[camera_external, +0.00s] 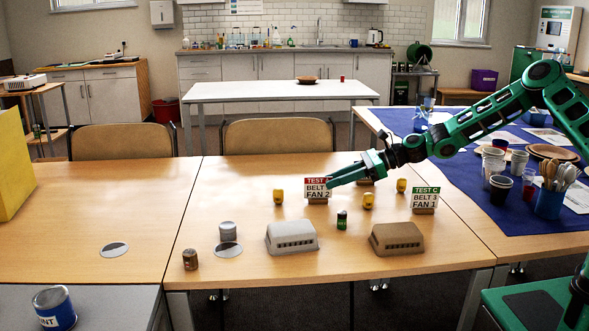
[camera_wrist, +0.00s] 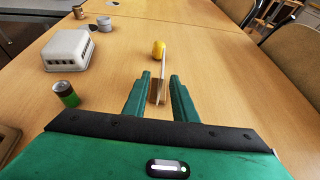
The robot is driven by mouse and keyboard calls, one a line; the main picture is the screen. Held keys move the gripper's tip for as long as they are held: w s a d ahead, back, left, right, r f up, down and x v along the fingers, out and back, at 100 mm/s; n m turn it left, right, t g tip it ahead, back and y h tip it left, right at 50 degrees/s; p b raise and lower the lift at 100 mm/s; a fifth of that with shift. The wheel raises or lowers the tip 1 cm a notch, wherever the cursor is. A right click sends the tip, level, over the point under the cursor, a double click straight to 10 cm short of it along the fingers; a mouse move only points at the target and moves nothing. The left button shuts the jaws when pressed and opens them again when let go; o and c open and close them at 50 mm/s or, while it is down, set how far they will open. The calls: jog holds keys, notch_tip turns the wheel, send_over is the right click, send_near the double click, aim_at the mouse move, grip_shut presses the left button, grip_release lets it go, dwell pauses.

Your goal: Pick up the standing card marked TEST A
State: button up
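A standing card with a red top band (camera_external: 318,184) reads TEST and BELT FAN 2; its letter is not clear beside my fingertip. It stands upright in a small wooden base on the table. My gripper (camera_external: 332,182) reaches in from the right at the card's right edge. In the wrist view my gripper (camera_wrist: 160,78) is open, its fingers on either side of the card (camera_wrist: 163,68), seen edge-on, and its wooden base (camera_wrist: 157,92). Both fingers look apart from it. A green-topped card (camera_external: 425,195) reads TEST C. Another card (camera_external: 366,182) is mostly hidden behind my arm.
Yellow objects (camera_external: 278,197) stand near the cards; one (camera_wrist: 158,47) is just beyond the card. A dark-and-green can (camera_external: 342,220), a whitish box (camera_external: 291,237) and a brown box (camera_external: 397,239) stand in front.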

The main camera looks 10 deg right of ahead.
aim_at(318, 198)
jog(key=shift+f+x, duration=0.2)
jog(key=shift+x, duration=2.75)
jog(key=shift+w+d, duration=0.1)
jog(key=shift+w, duration=0.05)
grip_shut()
